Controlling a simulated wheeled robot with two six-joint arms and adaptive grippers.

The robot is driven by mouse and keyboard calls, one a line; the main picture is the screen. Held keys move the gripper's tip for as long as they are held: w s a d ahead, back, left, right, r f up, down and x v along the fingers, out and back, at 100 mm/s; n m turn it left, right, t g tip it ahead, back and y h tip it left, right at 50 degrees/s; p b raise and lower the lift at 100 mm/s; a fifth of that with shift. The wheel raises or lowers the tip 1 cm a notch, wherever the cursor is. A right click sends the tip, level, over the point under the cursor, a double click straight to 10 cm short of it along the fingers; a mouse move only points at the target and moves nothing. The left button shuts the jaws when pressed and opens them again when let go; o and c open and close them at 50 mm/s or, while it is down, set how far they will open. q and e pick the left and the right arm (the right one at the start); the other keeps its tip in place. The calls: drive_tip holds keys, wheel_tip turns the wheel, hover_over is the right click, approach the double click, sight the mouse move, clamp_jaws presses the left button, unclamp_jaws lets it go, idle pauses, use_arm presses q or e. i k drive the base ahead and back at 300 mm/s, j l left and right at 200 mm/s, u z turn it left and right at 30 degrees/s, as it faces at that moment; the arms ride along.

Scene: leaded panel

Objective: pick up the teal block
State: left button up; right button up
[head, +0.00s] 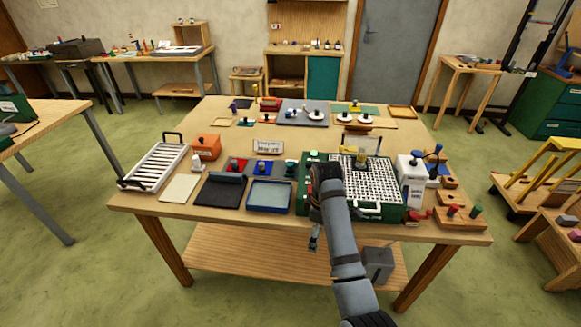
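A small teal block (291,168) appears on the table behind the blue-rimmed tray, right of a blue piece (263,168) and a red piece (237,165). It is small, and I cannot make out its exact shape. My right arm comes in from the bottom. My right gripper (314,238) hangs by the table's front edge, nearer than the teal block and apart from it. Its fingers are too small and dark to tell whether they are open. My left gripper is not in view.
A green case with a white perforated top (372,185) stands right of the block, partly behind my arm. A blue-rimmed tray (269,196) and a dark mat (215,192) lie in front. A white slatted rack (155,168) stands at left. The table's middle (225,138) has some bare wood.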

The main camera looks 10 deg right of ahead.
sight(290, 165)
drive_tip(key=i, duration=1.5)
